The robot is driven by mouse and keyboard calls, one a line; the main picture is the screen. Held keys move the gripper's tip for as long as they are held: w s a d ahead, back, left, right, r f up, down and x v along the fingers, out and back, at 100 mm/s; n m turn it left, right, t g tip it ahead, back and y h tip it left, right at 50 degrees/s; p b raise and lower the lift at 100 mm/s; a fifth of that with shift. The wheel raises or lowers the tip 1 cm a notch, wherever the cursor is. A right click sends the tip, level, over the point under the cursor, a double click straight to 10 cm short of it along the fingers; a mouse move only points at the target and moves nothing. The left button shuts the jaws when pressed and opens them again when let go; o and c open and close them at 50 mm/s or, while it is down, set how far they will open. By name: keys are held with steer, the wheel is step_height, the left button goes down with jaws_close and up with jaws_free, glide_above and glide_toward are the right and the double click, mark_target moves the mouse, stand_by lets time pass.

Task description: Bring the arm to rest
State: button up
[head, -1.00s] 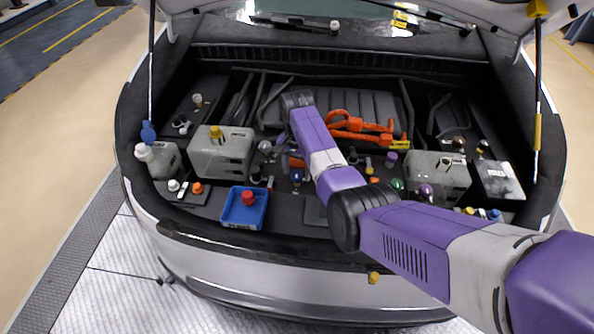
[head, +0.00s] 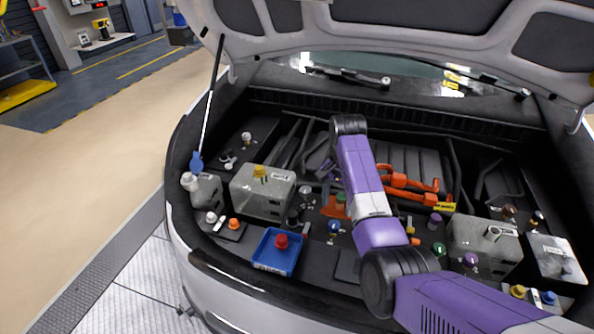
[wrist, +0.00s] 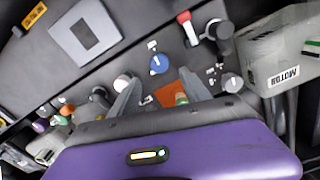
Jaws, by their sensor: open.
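My arm, purple and white, reaches over the open bay of a car from the lower right in the head view. Its far joint stands above the back of the bay. My gripper (wrist: 160,82) shows in the wrist view as two grey fingers spread apart, with nothing held between them. It is over the bay floor, near an orange piece (head: 335,207) with a green cap. In the head view the fingers are mostly hidden by the arm.
A blue tray (head: 262,261) holding a red cap (head: 281,241) sits at the front edge. Grey tanks stand left (head: 252,196) and right (head: 470,243). Orange cables (head: 402,184) lie right of the arm. The raised hood (head: 400,38) and its strut (head: 213,90) bound the space above.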

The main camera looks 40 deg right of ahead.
steer(key=w+d+r+n+t+h, duration=0.35)
steer(key=w+d+t, duration=0.2)
steer(key=w, duration=0.35)
steer(key=s+a+f+n+t+b, duration=0.1)
steer(key=s+a+n+t+b, duration=0.2)
steer(key=s+a+n+t, duration=1)
steer(key=s+a+m+g+y, duration=0.1)
steer(key=s+a, duration=0.5)
steer(key=s, duration=0.6)
steer(key=s+a+r+m+g+y+b, duration=0.1)
steer(key=s+a, duration=0.4)
steer(key=s, duration=0.7)
steer(key=s+a+r+m+g+y+b, duration=0.1)
steer(key=s+a, duration=0.5)
steer(key=s, duration=0.6)
steer(key=shift+a+g, duration=0.3)
steer(key=shift+g, duration=0.05)
steer(key=shift+s+y, duration=0.1)
steer(key=shift+y, duration=0.15)
